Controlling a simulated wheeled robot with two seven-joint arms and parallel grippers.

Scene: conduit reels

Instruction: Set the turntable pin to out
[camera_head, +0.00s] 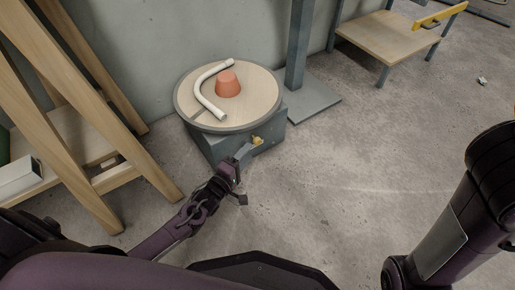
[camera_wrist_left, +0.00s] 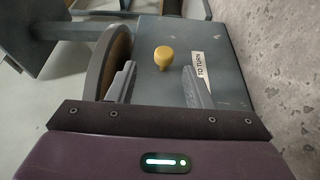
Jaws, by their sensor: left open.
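The turntable (camera_head: 183,106) is a round wooden disc with a grey rim on a grey-blue box base (camera_head: 272,134). The yellow turntable pin (camera_head: 257,140) is a knob on the front of the base. It also shows in the left wrist view (camera_wrist_left: 163,57), beside a white label (camera_wrist_left: 202,72) lettered "TO TURN". My left gripper (camera_head: 243,172) is open and empty in front of the base. In the left wrist view the pin stands between and beyond its fingers (camera_wrist_left: 160,86), which appear not to touch it. My right gripper is out of view.
An orange cone-like piece (camera_head: 228,84) and a bent white conduit (camera_head: 203,98) lie on the turntable. A wooden trestle (camera_head: 75,110) stands left. A grey post (camera_head: 298,50) and a low wooden platform (camera_head: 388,38) stand behind. The floor (camera_head: 350,150) right of the turntable is clear.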

